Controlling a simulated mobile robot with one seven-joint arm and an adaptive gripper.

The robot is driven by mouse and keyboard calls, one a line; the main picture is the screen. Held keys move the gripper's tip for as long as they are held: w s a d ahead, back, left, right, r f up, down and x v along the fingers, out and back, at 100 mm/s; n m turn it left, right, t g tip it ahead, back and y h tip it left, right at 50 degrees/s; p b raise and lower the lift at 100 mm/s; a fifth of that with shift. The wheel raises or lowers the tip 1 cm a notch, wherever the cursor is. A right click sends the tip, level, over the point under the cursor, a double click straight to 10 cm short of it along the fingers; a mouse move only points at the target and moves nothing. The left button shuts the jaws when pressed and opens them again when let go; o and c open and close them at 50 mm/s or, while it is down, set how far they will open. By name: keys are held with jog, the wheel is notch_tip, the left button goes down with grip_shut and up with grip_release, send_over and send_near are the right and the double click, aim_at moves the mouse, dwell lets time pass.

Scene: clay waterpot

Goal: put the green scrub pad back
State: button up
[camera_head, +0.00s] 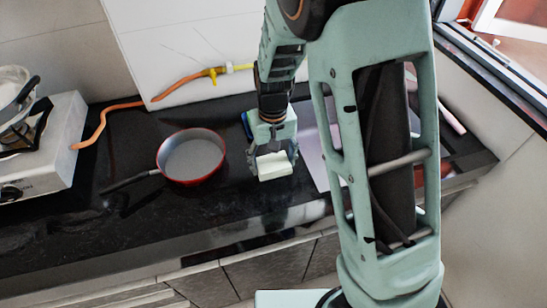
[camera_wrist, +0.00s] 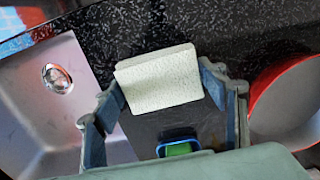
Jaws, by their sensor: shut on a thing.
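My gripper (camera_head: 273,158) is shut on a pale, greenish-white block-shaped pad (camera_head: 274,167), held above the dark counter. The pad also shows between the two fingers in the wrist view (camera_wrist: 160,80), its broad speckled face towards the camera. It looks pale rather than strongly green. A small blue-rimmed holder (camera_wrist: 163,141) with something bright green (camera_wrist: 179,149) in it shows low in the wrist view. In the head view only a blue edge (camera_head: 246,122) shows behind my gripper. The pad is apart from the holder.
A red pan (camera_head: 191,156) stands left of my gripper on the dark counter (camera_head: 90,215). A gas stove (camera_head: 45,150) is at far left, with an orange hose (camera_head: 110,111) along the wall. The sink (camera_wrist: 60,110) with its drain lies on the other side.

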aim_at(274, 169)
jog(key=shift+w+d+f, duration=0.1)
jog(key=shift+w+f, duration=0.35)
jog(key=shift+f, duration=1.7)
jog(key=shift+f+b, duration=0.2)
jog(key=shift+b, duration=0.1)
jog(key=o, duration=1.1)
jog(key=shift+r, duration=0.1)
notch_tip(274, 169, up, 12)
jog(key=shift+r+p, duration=0.15)
jog(key=shift+p, duration=0.35)
